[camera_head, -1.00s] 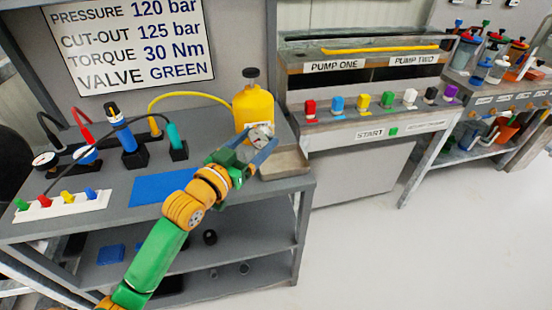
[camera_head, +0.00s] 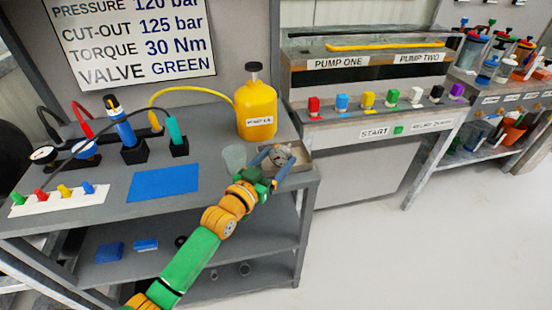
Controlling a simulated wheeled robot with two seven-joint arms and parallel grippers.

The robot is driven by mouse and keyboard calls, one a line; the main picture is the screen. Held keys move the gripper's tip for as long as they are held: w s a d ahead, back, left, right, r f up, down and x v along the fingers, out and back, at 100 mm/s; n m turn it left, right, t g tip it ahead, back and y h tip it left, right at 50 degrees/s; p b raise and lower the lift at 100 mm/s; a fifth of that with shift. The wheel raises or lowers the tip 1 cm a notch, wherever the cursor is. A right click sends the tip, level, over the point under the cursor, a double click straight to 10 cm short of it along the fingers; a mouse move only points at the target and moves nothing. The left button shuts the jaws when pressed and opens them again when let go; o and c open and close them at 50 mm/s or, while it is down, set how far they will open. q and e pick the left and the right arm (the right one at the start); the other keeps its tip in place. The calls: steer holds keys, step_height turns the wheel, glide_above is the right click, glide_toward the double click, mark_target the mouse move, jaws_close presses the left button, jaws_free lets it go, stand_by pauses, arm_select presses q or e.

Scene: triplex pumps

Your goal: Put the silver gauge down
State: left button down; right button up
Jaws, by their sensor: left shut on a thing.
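The silver gauge (camera_head: 278,157) has a round pale dial. My left gripper (camera_head: 272,164) is shut on it, with blue fingers on either side. The gripper holds the gauge over the shallow metal tray (camera_head: 300,165) at the right end of the grey bench. I cannot tell whether the gauge touches the tray. My right gripper is out of view.
A yellow jug (camera_head: 255,108) stands just behind the gripper. A clear cup (camera_head: 234,157) is close at its left. A blue mat (camera_head: 163,184) lies bare on the bench (camera_head: 115,208). Another gauge (camera_head: 43,155) is at the far left.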

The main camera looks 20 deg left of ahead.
arm_select(q)
steer(key=shift+c, duration=1)
jaws_free()
steer(key=shift+r+p, duration=0.45)
steer(key=shift+r, duration=0.05)
steer(key=s+a, duration=0.2)
steer(key=s, duration=0.9)
steer(key=shift+s+a, duration=0.15)
steer(key=shift+s, duration=0.25)
steer(key=shift+f, duration=0.15)
